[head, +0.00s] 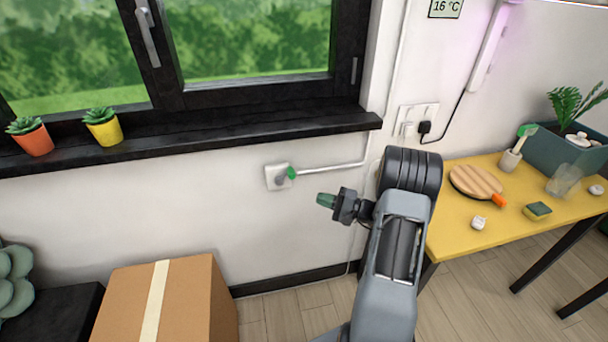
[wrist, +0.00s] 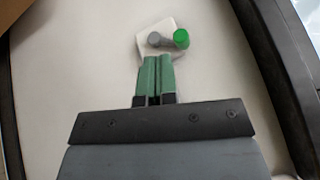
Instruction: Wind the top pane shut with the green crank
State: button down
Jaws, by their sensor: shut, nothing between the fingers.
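The green crank (head: 291,173) is a small knob on a grey arm, set on a white wall plate (head: 270,184) below the window sill. In the wrist view the green knob (wrist: 181,38) sits just past my fingertips and a little right, with the grey hub (wrist: 155,40) to its left. My gripper (head: 322,200) has green fingers, is shut and empty, and is apart from the crank, to its right and lower in the head view. The window (head: 250,40) has dark frames; the top pane's upper edge is out of view.
A black sill (head: 200,140) holds an orange pot (head: 34,141) and a yellow pot (head: 103,131). A white conduit (head: 335,168) runs from the plate. A cardboard box (head: 190,300) stands below left. A yellow table (head: 455,235) with several items is right of my arm.

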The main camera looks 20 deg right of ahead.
jog(key=d+f+m+t+h, duration=0.2)
jog(key=d+m+t, duration=0.15)
jog(key=d, duration=0.25)
jog(key=s+a+r+p+x, duration=0.1)
jog(key=p+x, duration=0.2)
jog(key=x, duration=1)
jog(key=shift+s+a+n+t+h+p, duration=0.15)
jog(key=shift+s+n+t+h+p, duration=0.05)
jog(key=shift+n+t+h+p, duration=0.15)
